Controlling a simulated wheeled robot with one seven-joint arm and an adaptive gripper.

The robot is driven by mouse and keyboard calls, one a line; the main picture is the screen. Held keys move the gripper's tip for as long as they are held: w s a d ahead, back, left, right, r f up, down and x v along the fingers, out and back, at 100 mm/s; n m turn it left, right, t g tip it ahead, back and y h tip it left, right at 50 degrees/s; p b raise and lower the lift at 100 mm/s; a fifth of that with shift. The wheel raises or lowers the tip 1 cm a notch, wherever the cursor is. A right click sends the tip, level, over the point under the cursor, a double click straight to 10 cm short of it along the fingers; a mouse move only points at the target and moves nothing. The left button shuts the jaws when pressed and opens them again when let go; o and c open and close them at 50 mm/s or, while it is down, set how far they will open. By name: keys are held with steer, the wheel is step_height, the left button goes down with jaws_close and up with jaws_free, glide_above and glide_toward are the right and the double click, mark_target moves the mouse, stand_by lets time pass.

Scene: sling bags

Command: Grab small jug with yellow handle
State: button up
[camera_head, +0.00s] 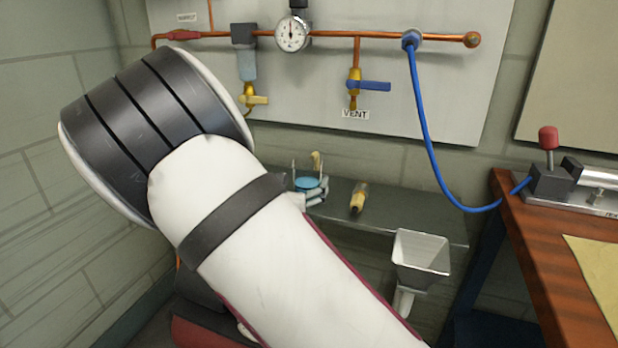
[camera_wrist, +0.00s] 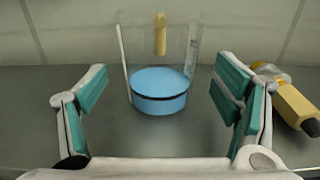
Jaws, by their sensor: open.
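My gripper (camera_wrist: 161,72) is open, with one teal-padded finger to the left of the jug and one to the right. The jug is ahead and between the fingers in the picture, with visible gaps on both sides. I cannot tell how deep it is between them.
A yellow-handled tool (camera_head: 358,198) lies on the grey shelf (camera_head: 400,218) right of the jug, close to the right finger in the wrist view (camera_wrist: 295,103). A grey funnel (camera_head: 421,262) is in front of the shelf. A wooden bench (camera_head: 545,240) is at right; a pipe panel (camera_head: 440,90) hangs behind.

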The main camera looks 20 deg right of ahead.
steer(key=shift+b+x, duration=0.3)
steer(key=shift+x, duration=1.25)
steer(key=shift+c, duration=0.2)
steer(key=c, duration=1.3)
steer(key=shift+r, duration=0.15)
